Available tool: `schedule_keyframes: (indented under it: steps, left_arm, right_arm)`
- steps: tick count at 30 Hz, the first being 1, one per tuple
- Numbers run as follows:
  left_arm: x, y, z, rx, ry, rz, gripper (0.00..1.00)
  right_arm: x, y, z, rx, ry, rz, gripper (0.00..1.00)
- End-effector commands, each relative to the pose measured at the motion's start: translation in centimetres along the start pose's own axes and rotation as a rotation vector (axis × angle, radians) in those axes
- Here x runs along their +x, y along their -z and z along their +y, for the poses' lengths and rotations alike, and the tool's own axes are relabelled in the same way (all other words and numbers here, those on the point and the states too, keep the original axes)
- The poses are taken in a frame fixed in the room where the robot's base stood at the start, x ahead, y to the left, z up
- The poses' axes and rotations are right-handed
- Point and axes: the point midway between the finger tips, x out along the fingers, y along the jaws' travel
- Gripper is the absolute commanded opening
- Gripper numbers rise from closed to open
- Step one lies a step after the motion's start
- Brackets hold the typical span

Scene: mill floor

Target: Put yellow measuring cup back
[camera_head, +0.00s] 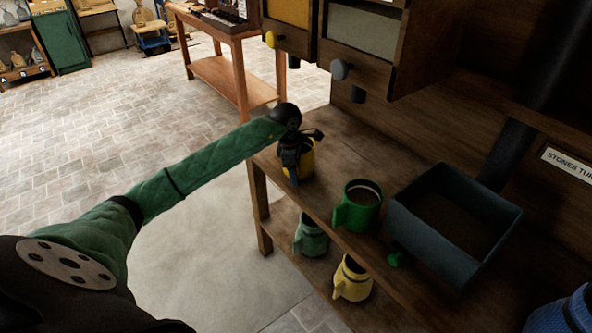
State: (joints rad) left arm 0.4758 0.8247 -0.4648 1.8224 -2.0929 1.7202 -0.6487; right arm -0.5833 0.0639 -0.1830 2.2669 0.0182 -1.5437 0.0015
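A yellow measuring cup (308,163) stands upright near the left end of the wooden bench top. My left gripper (291,160), dark at the end of a green-sleeved arm, is at this cup's near left side and covers part of it. The fingers overlap the cup's handle side; whether they are closed on it cannot be made out. Another yellow cup (352,281) sits on the lower shelf. A green cup (359,209) with dark contents stands on the bench top. A paler green cup (312,236) is on the lower shelf. My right gripper is not in view.
Wooden hoppers (372,45) with knobs hang above the bench's back. Bare bench top lies behind the cups.

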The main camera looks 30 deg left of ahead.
Motion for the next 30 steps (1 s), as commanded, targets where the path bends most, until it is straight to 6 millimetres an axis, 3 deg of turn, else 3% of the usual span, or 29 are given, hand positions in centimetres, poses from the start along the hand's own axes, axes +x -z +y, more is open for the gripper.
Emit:
schedule_keyframes:
  steps: [10, 13, 20, 30]
  left_arm:
    - [-0.8, 0.0, 0.1, 0.001, -0.002, 0.0, 0.67]
    - [-2.0, 0.1, 0.1, 0.001, -0.002, 0.001, 0.67]
    - [-5.1, 0.1, 0.1, 0.001, -0.003, 0.001, 0.67]
    - [-7.7, 0.0, 0.0, 0.0, 0.0, 0.0, 0.67]
  right_arm:
    - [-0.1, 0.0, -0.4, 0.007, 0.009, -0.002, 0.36]
    - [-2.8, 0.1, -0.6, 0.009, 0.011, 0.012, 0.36]
    - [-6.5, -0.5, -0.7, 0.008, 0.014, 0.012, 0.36]
    - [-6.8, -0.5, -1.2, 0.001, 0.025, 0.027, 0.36]
